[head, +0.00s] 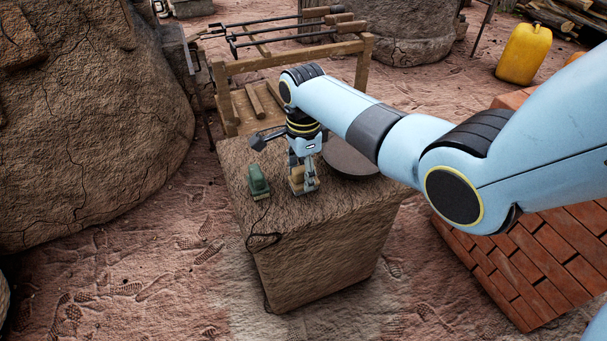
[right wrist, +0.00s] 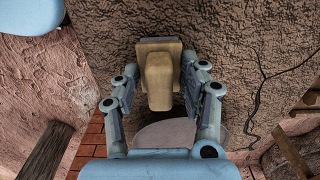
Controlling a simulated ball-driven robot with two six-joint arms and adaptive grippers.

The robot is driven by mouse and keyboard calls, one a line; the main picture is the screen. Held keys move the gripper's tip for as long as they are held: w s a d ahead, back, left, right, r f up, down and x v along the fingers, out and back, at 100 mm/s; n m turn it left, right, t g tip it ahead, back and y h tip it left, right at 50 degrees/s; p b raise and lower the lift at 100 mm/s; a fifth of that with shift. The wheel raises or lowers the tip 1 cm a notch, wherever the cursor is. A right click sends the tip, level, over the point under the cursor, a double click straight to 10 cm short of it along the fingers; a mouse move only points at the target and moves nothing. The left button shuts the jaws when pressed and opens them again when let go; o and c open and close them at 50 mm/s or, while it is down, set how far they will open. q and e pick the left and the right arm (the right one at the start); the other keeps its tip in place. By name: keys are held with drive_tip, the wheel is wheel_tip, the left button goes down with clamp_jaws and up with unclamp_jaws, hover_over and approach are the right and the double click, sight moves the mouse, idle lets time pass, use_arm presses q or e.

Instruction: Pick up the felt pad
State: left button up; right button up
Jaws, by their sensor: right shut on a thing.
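The felt pad (head: 297,174) is a tan block with a raised grip on top. It is at the top of the mud-brown pedestal (head: 318,240), near its middle. In the right wrist view the pad (right wrist: 159,80) shows between the fingers, its grip towards the camera. My right gripper (head: 304,184) points down over the pedestal and is shut on the pad; its fingers (right wrist: 160,72) stand on both sides of the grip. I cannot tell whether the pad touches the pedestal top. My left gripper is not in view.
A small green device (head: 258,181) with a dark cord stands left of the gripper. A grey round disc (head: 352,160) lies behind right, partly under my arm. A wooden rack (head: 290,58) with rods stands behind. Red bricks (head: 535,265) are stacked at right; a yellow can (head: 524,54) stands far right.

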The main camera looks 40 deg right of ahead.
wheel_tip(320, 180, up, 5)
drive_tip(key=shift+s+d+f+p, duration=0.1)
drive_tip(key=shift+d+f+p, duration=0.05)
drive_tip(key=shift+p, duration=0.95)
drive_tip(key=s+d+r+p, duration=0.3)
drive_tip(key=s+d+r, duration=0.3)
drive_tip(key=s, duration=0.3)
drive_tip(key=shift+s+d+p, duration=0.15)
drive_tip(key=shift+d+p, duration=0.05)
drive_tip(key=shift+p, duration=0.2)
drive_tip(key=shift+r, duration=0.1)
drive_tip(key=o, duration=0.5)
drive_tip(key=c, duration=0.3)
drive_tip(key=shift+c, duration=0.2)
